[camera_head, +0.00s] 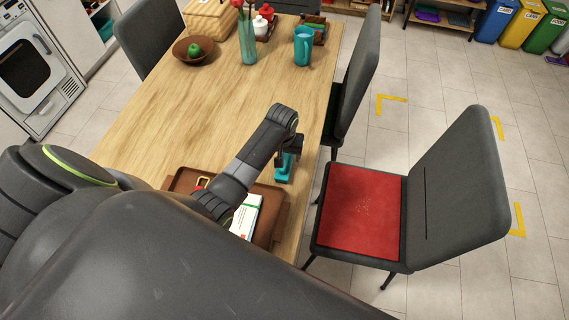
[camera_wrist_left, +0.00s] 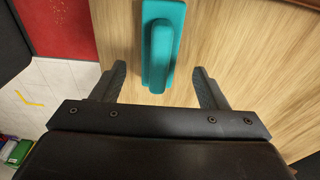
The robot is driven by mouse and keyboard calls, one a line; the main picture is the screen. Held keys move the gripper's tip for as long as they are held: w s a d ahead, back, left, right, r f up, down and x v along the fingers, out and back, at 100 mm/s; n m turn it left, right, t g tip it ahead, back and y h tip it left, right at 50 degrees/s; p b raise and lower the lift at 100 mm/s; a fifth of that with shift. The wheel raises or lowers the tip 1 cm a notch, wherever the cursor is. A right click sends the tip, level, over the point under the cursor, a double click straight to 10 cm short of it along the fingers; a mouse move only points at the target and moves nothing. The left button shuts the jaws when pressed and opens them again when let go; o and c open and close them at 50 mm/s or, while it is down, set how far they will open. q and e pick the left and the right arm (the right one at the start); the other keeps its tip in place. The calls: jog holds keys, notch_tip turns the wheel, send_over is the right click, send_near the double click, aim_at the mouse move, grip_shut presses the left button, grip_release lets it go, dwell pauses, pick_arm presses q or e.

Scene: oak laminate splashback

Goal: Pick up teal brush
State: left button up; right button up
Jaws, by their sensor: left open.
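The teal brush (camera_head: 284,172) lies on the wooden table near its right edge, beside the brown tray. In the left wrist view the teal brush (camera_wrist_left: 162,45) points down into the space between the fingers, with bare wood around it. My left gripper (camera_head: 287,157) is over the brush and hides part of it in the head view. In the left wrist view my left gripper (camera_wrist_left: 158,82) is open, with one finger on each side of the brush's near end and a gap to each. My right gripper is not in view.
A brown tray (camera_head: 181,180) with papers and small items lies left of the brush. A chair with a red seat (camera_head: 362,210) stands off the table's right edge. A teal mug (camera_head: 303,46), a vase (camera_head: 248,42) and a bowl (camera_head: 180,52) stand farther back. The table's middle is clear.

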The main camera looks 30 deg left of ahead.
pick_arm(q)
jog(key=shift+f, duration=2.1)
jog(key=c, duration=1.1)
jog(key=shift+r, duration=5.1)
